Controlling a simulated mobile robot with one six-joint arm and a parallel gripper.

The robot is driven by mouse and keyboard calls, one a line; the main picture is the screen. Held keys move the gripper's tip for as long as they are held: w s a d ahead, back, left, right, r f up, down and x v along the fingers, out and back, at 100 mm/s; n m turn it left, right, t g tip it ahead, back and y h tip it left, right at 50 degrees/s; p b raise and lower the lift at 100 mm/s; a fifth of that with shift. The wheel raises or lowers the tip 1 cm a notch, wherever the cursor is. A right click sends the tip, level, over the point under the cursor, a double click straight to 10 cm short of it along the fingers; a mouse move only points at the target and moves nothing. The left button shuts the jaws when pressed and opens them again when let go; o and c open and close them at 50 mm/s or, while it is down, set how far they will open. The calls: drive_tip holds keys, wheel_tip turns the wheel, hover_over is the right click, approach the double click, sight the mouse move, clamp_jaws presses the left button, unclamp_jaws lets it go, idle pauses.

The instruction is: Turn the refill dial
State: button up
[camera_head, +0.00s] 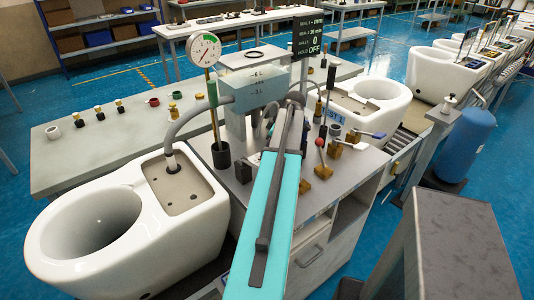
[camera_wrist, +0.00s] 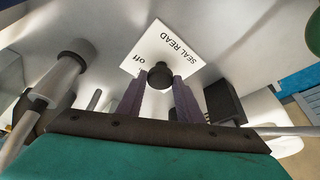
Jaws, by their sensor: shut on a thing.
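In the wrist view my gripper (camera_wrist: 158,88) has its two dark fingers on either side of a round black knob (camera_wrist: 160,75) and is shut on it. The knob sits in front of a white label plate (camera_wrist: 163,48) that reads "SEAL READ" and "off". No label naming a refill dial is readable, so I cannot tell whether this knob is that dial.
A gauge (camera_head: 203,50) stands on a post left of the tank. A white toilet (camera_head: 130,230) is at the left, another (camera_head: 370,100) behind right. Small levers (camera_head: 320,155) stand right of my arm. A dark display (camera_head: 307,35) reads "HOLD OFF". A black block (camera_wrist: 223,103) is close to my fingers.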

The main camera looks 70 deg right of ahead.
drive_tip(key=shift+w+d+n+y+b, duration=0.2)
drive_tip(key=shift+n+y+b, duration=0.2)
drive_tip(key=shift+n, duration=0.8)
drive_tip(key=shift+r, duration=0.1)
drive_tip(key=o, duration=1)
drive_tip(key=shift+a, duration=0.1)
drive_tip(key=shift+s, duration=0.1)
